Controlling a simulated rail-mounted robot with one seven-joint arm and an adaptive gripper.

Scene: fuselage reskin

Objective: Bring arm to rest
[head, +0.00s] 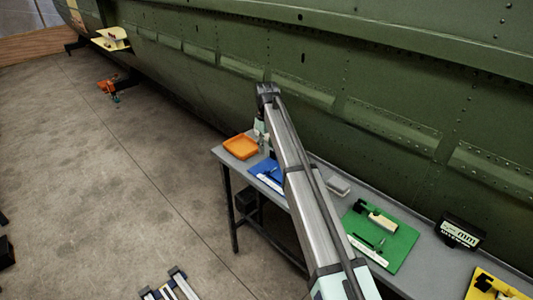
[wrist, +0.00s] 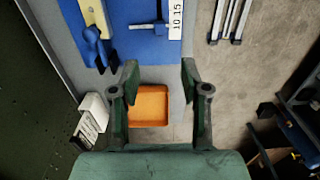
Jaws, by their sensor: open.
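My arm reaches up and forward over the grey workbench (head: 318,165) in the head view and bends down at its far end. My gripper shows in the wrist view (wrist: 160,72) with its two green fingers well apart and nothing between them. It hangs above the bench; its tips are mostly hidden behind my arm in the head view. The orange tray (head: 240,147) sits at the bench's far left end and looks empty. In the wrist view the tray (wrist: 148,105) lies below, seen through the gap between the fingers.
A blue mat (head: 266,170) with tools lies beside the tray, partly behind my arm. A green mat (head: 405,240), a dark display box (head: 460,232) and a yellow mat (head: 478,290) follow to the right. The green fuselage (head: 370,70) walls the back. Open floor (head: 120,190) lies left.

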